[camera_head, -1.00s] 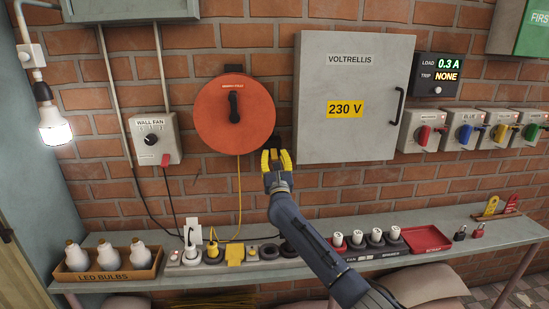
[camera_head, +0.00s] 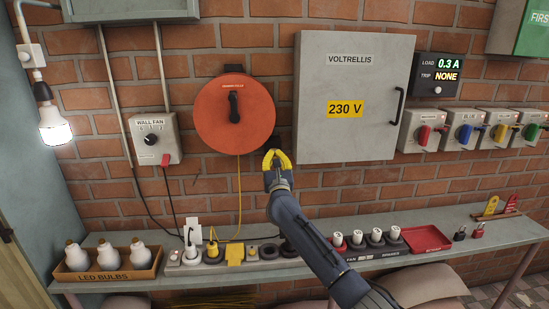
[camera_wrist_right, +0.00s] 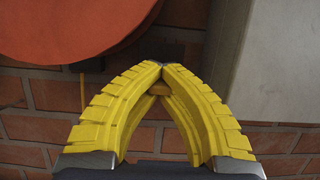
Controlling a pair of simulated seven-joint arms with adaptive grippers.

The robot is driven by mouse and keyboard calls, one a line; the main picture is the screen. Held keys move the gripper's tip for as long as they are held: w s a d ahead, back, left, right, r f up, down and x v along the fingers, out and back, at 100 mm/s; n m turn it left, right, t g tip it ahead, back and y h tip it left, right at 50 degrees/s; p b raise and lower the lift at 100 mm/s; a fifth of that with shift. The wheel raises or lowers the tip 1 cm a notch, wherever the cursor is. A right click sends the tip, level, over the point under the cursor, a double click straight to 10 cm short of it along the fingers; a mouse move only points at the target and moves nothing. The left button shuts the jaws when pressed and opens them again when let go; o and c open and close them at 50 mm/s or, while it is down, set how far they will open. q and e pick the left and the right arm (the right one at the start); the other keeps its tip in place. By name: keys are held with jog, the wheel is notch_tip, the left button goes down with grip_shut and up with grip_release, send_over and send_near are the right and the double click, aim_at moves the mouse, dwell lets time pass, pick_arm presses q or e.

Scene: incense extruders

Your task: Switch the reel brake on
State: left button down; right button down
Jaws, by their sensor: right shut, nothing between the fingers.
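The orange-red cable reel (camera_head: 210,112) hangs on the brick wall with a black handle (camera_head: 233,104) on its face. Its edge also shows at the top left of the right wrist view (camera_wrist_right: 70,28). My right gripper (camera_head: 275,153) has yellow fingers and is just below and right of the reel, left of the grey cabinet's lower corner. In the right wrist view its tips (camera_wrist_right: 161,65) meet with nothing between them. A small dark part (camera_wrist_right: 180,52) shows just beyond the tips, partly hidden; I cannot tell whether it is the brake or whether they touch. My left gripper is out of view.
The grey 230 V cabinet (camera_head: 313,130) is close on the right. A yellow cable (camera_head: 239,185) hangs from the reel to the bench. The bench (camera_head: 215,277) below holds a bulb tray (camera_head: 152,277), plugs and a red tray (camera_head: 428,238). A fan switch box (camera_head: 168,125) is left of the reel.

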jog(key=shift+r, duration=0.2)
jog(key=shift+s+r+g, duration=0.1)
jog(key=shift+r+g, duration=0.1)
jog(key=shift+g, duration=0.5)
jog(key=shift+r+g, duration=0.2)
jog(key=shift+g, duration=0.5)
jog(key=shift+r+g, duration=0.25)
jog(key=shift+g, duration=0.6)
jog(key=shift+r+g, duration=0.2)
jog(key=shift+g, duration=0.65)
jog(key=c, duration=1.2)
grip_release()
jog(key=shift+c, duration=0.2)
jog(key=shift+f, duration=0.15)
jog(key=shift+f+t, duration=0.25)
jog(key=shift+t, duration=0.5)
jog(key=shift+f+t, duration=0.25)
jog(key=shift+t, duration=0.5)
jog(key=shift+f+t, duration=0.3)
jog(key=shift+t, duration=0.9)
jog(key=shift+f+t, duration=0.2)
jog(key=shift+t, duration=0.4)
